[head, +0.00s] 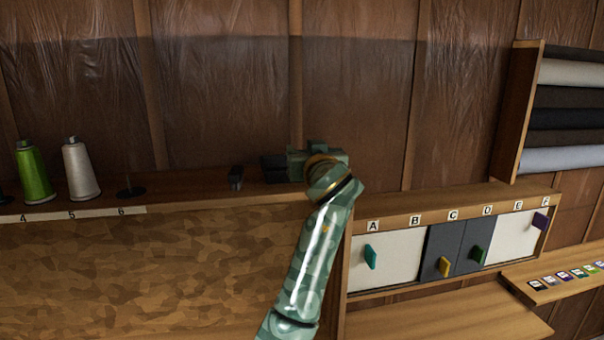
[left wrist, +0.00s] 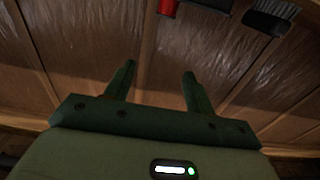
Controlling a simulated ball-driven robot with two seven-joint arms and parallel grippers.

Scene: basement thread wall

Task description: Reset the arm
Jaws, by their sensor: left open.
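My left arm rises from the bottom centre of the head view, and its green left gripper (head: 272,167) is at the shelf's height, with its fingers toward the left. In the left wrist view its two green fingers (left wrist: 159,68) stand apart with nothing between them, against the brown wall covering. The gripper is open and empty. My right gripper does not show in either view.
A shelf (head: 200,185) carries a green thread cone (head: 34,174), a white cone (head: 80,170) and a small dark object (head: 236,178). Lettered cabinet doors (head: 392,258) are at right. The left wrist view shows a brush (left wrist: 270,16) and a red object (left wrist: 167,7).

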